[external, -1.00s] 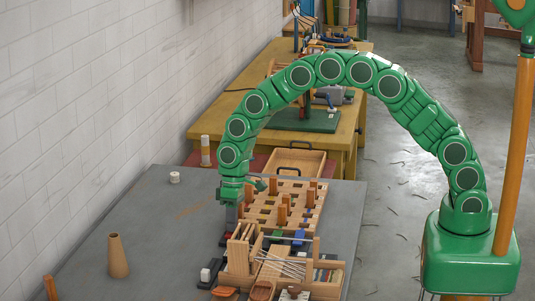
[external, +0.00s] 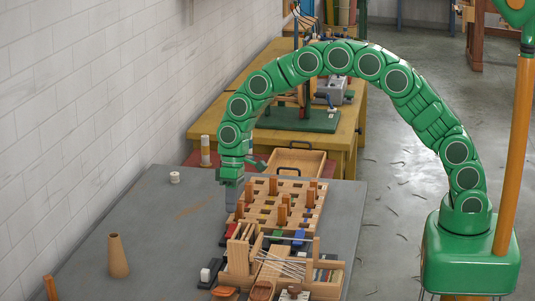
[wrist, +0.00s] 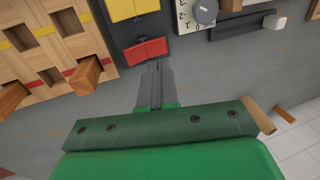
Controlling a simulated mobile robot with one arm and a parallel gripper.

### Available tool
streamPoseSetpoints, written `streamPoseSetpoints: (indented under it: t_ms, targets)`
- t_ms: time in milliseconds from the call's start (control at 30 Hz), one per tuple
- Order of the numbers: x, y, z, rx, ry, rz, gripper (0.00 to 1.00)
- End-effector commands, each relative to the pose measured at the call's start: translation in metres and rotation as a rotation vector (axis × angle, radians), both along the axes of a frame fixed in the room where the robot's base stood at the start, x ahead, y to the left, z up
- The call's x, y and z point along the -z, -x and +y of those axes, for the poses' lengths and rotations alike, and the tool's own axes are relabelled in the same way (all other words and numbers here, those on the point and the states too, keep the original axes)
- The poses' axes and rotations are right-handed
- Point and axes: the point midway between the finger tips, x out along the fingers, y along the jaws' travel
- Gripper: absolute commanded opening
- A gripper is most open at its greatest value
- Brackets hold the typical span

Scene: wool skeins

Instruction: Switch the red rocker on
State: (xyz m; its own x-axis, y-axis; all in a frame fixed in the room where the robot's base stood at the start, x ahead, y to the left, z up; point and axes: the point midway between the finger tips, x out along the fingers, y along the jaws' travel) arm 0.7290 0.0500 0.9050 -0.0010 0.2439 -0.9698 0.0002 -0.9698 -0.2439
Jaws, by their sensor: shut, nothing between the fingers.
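My gripper (wrist: 157,66) is shut and empty. Its fingertips appear just beside the lower right edge of the rocker in the wrist view. In the external view my gripper (external: 232,207) points down, on the far side of the rocker and apparently clear of it.
A yellow rocker (wrist: 131,8) adjoins the red one. A dial with a grey knob (wrist: 205,10) and a dark slider bar (wrist: 240,27) lie to the right. A wooden pegboard (wrist: 62,43) with upright pegs stands close on the left. Bare grey tabletop (external: 160,233) lies left of the fixtures.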

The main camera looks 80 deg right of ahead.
Motion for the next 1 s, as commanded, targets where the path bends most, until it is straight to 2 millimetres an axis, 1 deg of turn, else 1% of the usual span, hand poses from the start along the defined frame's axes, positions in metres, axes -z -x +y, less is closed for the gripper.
streamPoseSetpoints:
  t_ms: [33, 200, 300, 400, 533, 867, 1000]
  targets:
    - [-0.011, 0.000, 0.000, 0.000, 0.000, -0.002, 0.00]
    - [-0.042, -0.001, 0.000, 0.001, 0.001, -0.004, 0.00]
    - [-0.060, 0.000, 0.000, 0.000, 0.000, -0.002, 0.00]
    - [-0.073, -0.001, 0.000, 0.001, 0.000, -0.003, 0.00]
    - [-0.081, 0.000, 0.000, 0.001, 0.000, 0.000, 0.00]
    - [-0.082, 0.001, 0.000, 0.000, 0.000, 0.002, 0.00]
    - [-0.088, 0.007, 0.000, -0.002, 0.002, 0.003, 0.00]
